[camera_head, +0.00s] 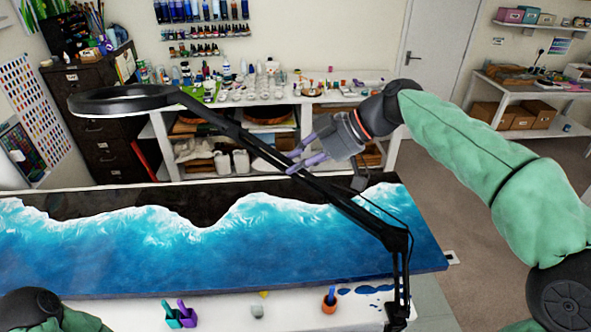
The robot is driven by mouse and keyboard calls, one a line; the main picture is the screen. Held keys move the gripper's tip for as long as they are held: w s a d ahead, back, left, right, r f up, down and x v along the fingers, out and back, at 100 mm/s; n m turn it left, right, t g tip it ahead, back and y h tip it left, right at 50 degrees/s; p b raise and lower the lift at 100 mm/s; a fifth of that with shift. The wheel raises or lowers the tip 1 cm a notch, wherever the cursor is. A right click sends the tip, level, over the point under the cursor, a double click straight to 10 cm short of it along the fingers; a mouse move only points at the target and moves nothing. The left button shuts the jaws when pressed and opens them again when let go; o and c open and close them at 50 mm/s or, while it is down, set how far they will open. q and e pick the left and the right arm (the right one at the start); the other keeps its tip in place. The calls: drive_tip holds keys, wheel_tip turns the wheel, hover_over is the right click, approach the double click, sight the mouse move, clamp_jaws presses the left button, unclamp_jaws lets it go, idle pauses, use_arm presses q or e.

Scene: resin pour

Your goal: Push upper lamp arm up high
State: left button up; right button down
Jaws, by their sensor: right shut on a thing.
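The black lamp stands at the right front of the table. Its lower arm (403,275) rises to a joint, and its upper arm (250,147) slopes up to the left to the ring-shaped lamp head (122,99), high over the far edge of the resin panel. My right gripper (303,160) reaches in from the right. Its purple fingers are shut on the upper lamp arm around its middle. Of my left arm, only a part shows at the bottom left corner; its gripper is out of view.
A blue and white resin panel (300,250) with a dark wood edge lies below the lamp arm. Teal and purple cups (180,315) and an orange cup (329,300) stand at the front edge. A white bench (395,145) with bottles is behind.

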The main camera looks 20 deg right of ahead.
drive_tip(key=c, duration=1.1)
unclamp_jaws()
drive_tip(key=v, duration=1.2)
drive_tip(key=shift+f, duration=0.1)
